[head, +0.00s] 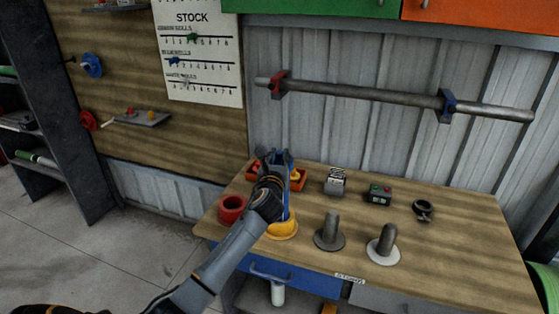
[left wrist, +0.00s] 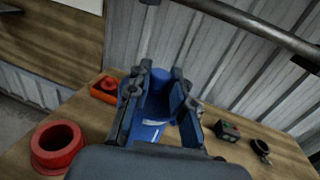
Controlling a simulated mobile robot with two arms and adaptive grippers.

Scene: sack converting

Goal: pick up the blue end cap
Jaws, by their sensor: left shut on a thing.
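My left gripper (head: 275,160) reaches over the left part of the workbench. In the left wrist view its two fingers (left wrist: 160,95) are shut on the blue end cap (left wrist: 155,108), which sits between them. The cap's lower part is partly hidden by the gripper body. In the head view my wrist and fingers hide most of the cap. I cannot tell how far it is above the bench. My right gripper is not in view.
A red end cap (head: 232,209) stands at the bench's left, with a yellow cap (head: 283,230) below my wrist. Dark (head: 329,240) and white-based (head: 383,256) posts stand to the right. A roller bar (head: 360,94) crosses the wall behind. The bench's right front is clear.

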